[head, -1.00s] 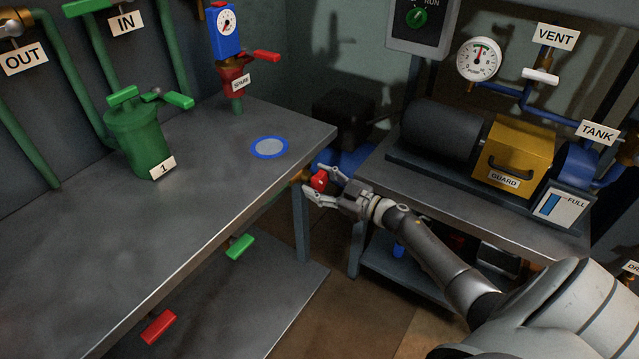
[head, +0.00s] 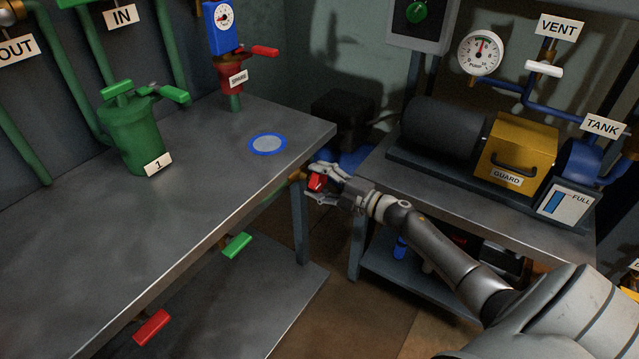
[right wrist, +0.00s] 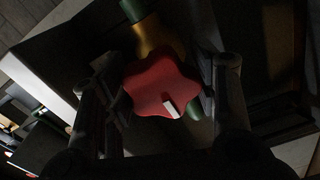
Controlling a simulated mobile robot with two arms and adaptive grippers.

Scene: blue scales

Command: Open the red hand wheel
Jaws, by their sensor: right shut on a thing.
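The red hand wheel (head: 317,182) is at the right front edge of the left bench, below its top, at the end of a brass fitting (head: 297,175). In the right wrist view the wheel (right wrist: 162,86) is a lobed red knob with a white mark (right wrist: 171,107) low on its face. A brass and green pipe shows behind it. My right gripper (head: 318,184) is shut on the wheel, with one finger on each side of it; it also shows in the right wrist view (right wrist: 163,95). My left gripper is not in the head view.
The bench's corner (head: 334,127) is close above my right gripper. A second bench with a yellow guard (head: 517,150) and a pump stands to the right. A green lever (head: 236,245) and a red lever (head: 152,327) stick out below the left bench top.

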